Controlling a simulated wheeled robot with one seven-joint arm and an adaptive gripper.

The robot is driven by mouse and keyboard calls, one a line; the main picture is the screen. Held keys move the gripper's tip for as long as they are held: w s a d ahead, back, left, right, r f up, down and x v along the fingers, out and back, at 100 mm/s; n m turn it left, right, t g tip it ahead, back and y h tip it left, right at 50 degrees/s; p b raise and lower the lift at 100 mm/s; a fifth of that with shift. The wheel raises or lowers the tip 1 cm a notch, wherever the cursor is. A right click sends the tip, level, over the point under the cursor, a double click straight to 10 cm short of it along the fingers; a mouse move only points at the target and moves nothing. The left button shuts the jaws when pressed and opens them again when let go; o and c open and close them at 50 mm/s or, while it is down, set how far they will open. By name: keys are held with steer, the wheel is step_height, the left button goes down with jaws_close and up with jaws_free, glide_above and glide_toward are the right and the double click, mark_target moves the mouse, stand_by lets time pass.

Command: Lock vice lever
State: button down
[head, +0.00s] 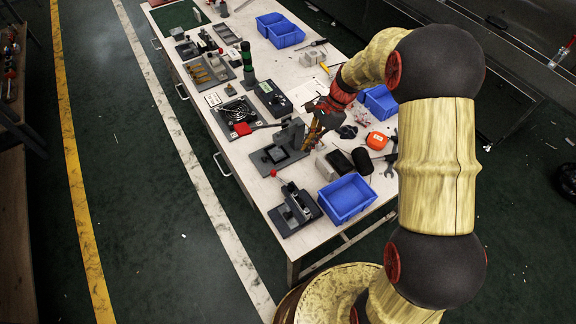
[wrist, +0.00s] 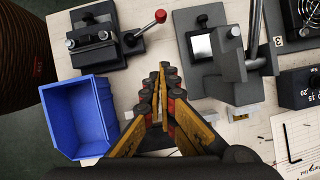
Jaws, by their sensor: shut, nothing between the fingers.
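The vice (head: 296,211) is a dark grey block on a flat base near the table's front end. Its lever ends in a red ball knob (head: 274,173). In the wrist view the vice (wrist: 92,50) is at the upper left, and its lever with the red knob (wrist: 160,16) points up and right. My gripper (head: 307,149) is above the table behind the vice, beside a grey press-like fixture (head: 268,160). In the wrist view my gripper (wrist: 163,68) has its fingertips together and empty, apart from the vice and knob.
A blue bin (head: 346,199) stands right of the vice; it also shows in the wrist view (wrist: 78,117). The grey fixture (wrist: 232,78) with its upright handle is right of my fingers in the wrist view. Black items and an orange tape measure (head: 377,140) lie behind the bin.

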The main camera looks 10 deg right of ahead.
steer(key=b+x, duration=0.3)
steer(key=x, duration=0.7)
steer(key=shift+f, duration=0.2)
steer(key=a, duration=0.2)
steer(key=shift+s+a+r+b, duration=0.25)
steer(key=shift+a+r+b, duration=0.05)
steer(key=shift+b, duration=0.1)
steer(key=shift+s+a+r, duration=0.15)
steer(key=shift+s+a, duration=0.05)
steer(key=shift+a, duration=0.45)
